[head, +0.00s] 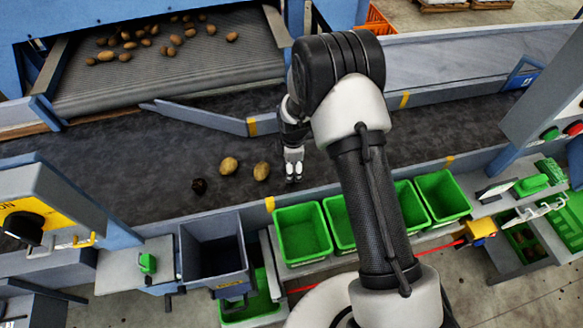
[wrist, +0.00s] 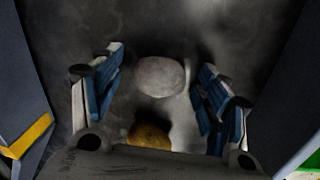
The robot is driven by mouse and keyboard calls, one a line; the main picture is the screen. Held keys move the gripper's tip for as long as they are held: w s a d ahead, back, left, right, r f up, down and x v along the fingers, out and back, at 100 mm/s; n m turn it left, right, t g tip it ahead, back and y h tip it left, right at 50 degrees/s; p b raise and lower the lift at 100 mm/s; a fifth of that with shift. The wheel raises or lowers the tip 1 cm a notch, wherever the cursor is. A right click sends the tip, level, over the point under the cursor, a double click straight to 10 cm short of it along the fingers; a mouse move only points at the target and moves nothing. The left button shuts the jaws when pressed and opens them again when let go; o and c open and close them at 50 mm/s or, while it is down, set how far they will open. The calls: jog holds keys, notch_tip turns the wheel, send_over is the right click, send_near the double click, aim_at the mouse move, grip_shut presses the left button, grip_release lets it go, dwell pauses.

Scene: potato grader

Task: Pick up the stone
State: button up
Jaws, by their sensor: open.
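The stone (wrist: 160,76) is a pale grey, rounded lump on the dark belt in the wrist view. It lies between the two blue-padded fingers of my gripper (wrist: 160,64), with a gap on each side. My gripper is open and points down at the belt; it also shows in the head view (head: 294,177), right of two potatoes. In the head view I cannot make out the stone; the gripper appears to hide it.
A brown potato (wrist: 149,137) lies close to the stone; two potatoes (head: 229,165) (head: 261,171) and a dark clod (head: 199,186) lie left of my gripper on the belt (head: 120,165). Green bins (head: 302,234) and a dark grey bin (head: 213,248) line the near side. A slanted guide bar (head: 200,117) stands behind.

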jog(key=shift+r, duration=0.1)
jog(key=c, duration=1.2)
